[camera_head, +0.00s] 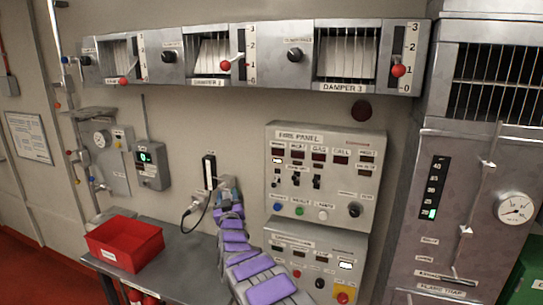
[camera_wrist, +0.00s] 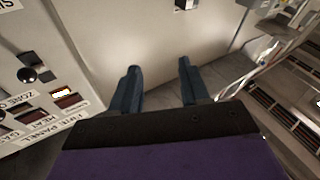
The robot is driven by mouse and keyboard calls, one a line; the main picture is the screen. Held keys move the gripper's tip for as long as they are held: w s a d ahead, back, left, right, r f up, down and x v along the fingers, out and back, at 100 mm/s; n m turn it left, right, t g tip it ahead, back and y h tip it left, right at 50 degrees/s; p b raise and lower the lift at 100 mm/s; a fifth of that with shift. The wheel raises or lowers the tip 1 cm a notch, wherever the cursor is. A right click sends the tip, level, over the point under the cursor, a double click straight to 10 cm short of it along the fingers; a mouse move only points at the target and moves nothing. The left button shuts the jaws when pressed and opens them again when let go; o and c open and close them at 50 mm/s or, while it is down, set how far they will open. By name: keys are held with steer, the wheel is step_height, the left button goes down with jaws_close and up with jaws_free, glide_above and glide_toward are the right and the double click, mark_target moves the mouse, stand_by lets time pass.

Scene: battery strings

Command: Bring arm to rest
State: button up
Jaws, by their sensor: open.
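My arm (camera_head: 245,262), with purple pads, reaches up from the bottom of the head view toward the wall, left of the fire panel (camera_head: 325,175). Its far end is near a black slotted wall fitting (camera_head: 209,171) and a dark cable. The fingers are too small to make out there. In the wrist view my gripper (camera_wrist: 160,85) shows two blue-grey fingers set well apart, with nothing between them. The fire panel shows upside down at the left of the wrist view (camera_wrist: 40,75), beside the fingers and apart from them.
A red bin (camera_head: 125,243) sits on the grey bench (camera_head: 190,255) at the left. Damper units (camera_head: 255,55) with red-knobbed levers run along the upper wall. A tall metal cabinet (camera_head: 460,185) with a gauge stands at the right. Red floor is open at far left.

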steer(key=s+d+f+m+g+h+b, duration=0.25)
steer(key=s+d+g, duration=0.85)
steer(key=s+d, duration=0.95)
steer(key=s+d+f+g, duration=0.2)
steer(key=s+d+g, duration=0.1)
steer(key=s, duration=1.3)
steer(key=s+d+f+m+g+h+b, duration=0.1)
steer(key=s+d+f+g, duration=0.2)
steer(key=s, duration=1.3)
steer(key=s+d+f+m+g, duration=0.1)
steer(key=s+d+f+g, duration=0.2)
steer(key=s, duration=1.3)
steer(key=shift+s+d+f+g, duration=0.2)
steer(key=shift+s+g, duration=0.1)
steer(key=shift+g, duration=0.7)
